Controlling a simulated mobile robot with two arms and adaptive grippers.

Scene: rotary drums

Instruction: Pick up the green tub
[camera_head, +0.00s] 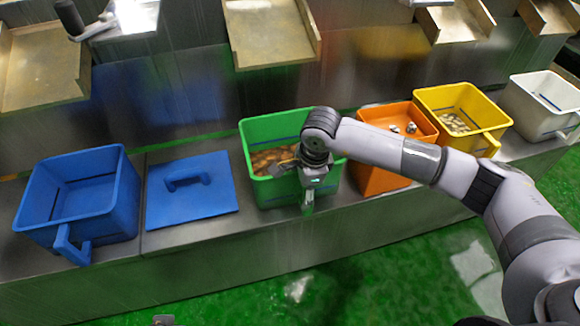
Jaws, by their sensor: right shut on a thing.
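The green tub (262,133) stands upright on the metal ledge, near the middle of the view. It holds a layer of brown-orange pieces. My right arm comes in from the right and reaches over the tub's front right part. My right gripper (309,192) points down at the tub's front side and is shut on its green front handle. The wrist hides most of the fingers and part of the handle. The tub appears to rest on the ledge.
A blue tub (124,190) and a flat blue lid (217,190) are to the left. An orange tub (375,182) is close at the right, then a yellow tub (432,95) and a white tub (522,112). Metal chutes (262,35) hang above. The green floor is in front.

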